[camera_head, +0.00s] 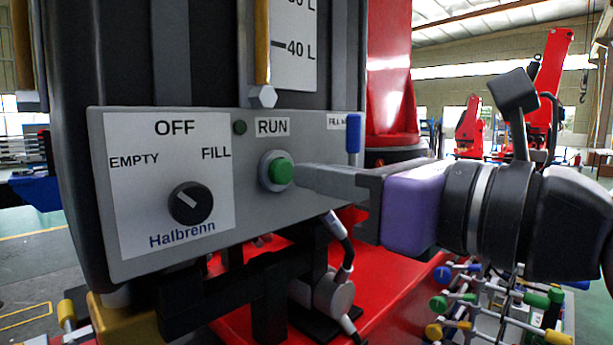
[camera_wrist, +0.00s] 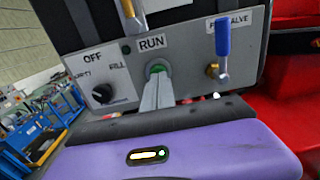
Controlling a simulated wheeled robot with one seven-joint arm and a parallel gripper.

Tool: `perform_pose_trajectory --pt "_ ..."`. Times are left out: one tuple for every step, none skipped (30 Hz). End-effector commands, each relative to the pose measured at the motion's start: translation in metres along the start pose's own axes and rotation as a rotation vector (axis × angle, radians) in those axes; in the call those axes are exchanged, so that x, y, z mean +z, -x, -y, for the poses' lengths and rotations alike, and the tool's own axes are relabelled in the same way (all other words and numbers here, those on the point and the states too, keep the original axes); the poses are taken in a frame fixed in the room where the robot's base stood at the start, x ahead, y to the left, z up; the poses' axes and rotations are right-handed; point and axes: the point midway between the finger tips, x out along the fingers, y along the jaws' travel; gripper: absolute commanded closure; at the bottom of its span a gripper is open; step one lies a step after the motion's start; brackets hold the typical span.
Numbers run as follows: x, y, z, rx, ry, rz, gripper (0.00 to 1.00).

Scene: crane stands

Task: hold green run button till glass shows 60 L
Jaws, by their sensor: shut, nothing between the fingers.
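The green RUN button (camera_head: 280,171) sits in a grey collar on the grey control panel (camera_head: 250,215). My gripper (camera_head: 300,178) is shut and empty, its fingertips right at the button's face. In the wrist view the fingertips (camera_wrist: 157,82) overlap the lower part of the green button (camera_wrist: 157,69). I cannot tell whether it is pressed in. The sight glass (camera_head: 262,45) above the panel looks amber up to the frame's top edge. Its scale (camera_head: 297,60) shows 40 L, with a higher mark cut off. The liquid's top is not in view.
A black selector knob (camera_head: 190,203) has its white mark slanting to the upper left, among EMPTY, OFF and FILL. A small dark green lamp (camera_head: 240,127) is left of the RUN label. A blue valve handle (camera_head: 353,132) stands upright right of the button.

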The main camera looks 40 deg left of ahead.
Motion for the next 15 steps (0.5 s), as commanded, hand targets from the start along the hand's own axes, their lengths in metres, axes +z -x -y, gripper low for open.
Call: perform_pose_trajectory --pt "0.001 0.007 0.007 -0.006 -0.001 0.004 1.0" --pt "-0.001 0.016 0.007 -0.007 0.002 0.005 1.0" --pt "-0.001 0.026 0.006 -0.007 0.003 0.004 1.0" --pt "-0.001 0.033 0.006 -0.008 0.004 0.004 1.0" --pt "-0.001 0.04 0.006 -0.008 0.004 0.005 1.0" --pt "0.0 0.049 0.007 -0.009 0.004 0.005 1.0" --pt "0.0 0.056 0.006 -0.008 0.004 0.006 1.0" --pt "0.0 0.062 0.007 -0.009 0.005 0.006 1.0" --pt "0.001 0.07 0.006 -0.008 0.004 0.005 1.0" --pt "0.001 0.075 0.007 -0.009 0.004 0.005 1.0" --pt "0.001 0.08 0.006 -0.008 0.004 0.005 1.0" --pt "0.001 0.086 0.006 -0.008 0.003 0.004 1.0" --pt "0.001 0.09 0.007 -0.008 0.003 0.005 1.0" --pt "0.002 0.093 0.006 -0.007 0.002 0.005 1.0" --pt "0.002 0.097 0.006 -0.007 0.003 0.006 1.0"
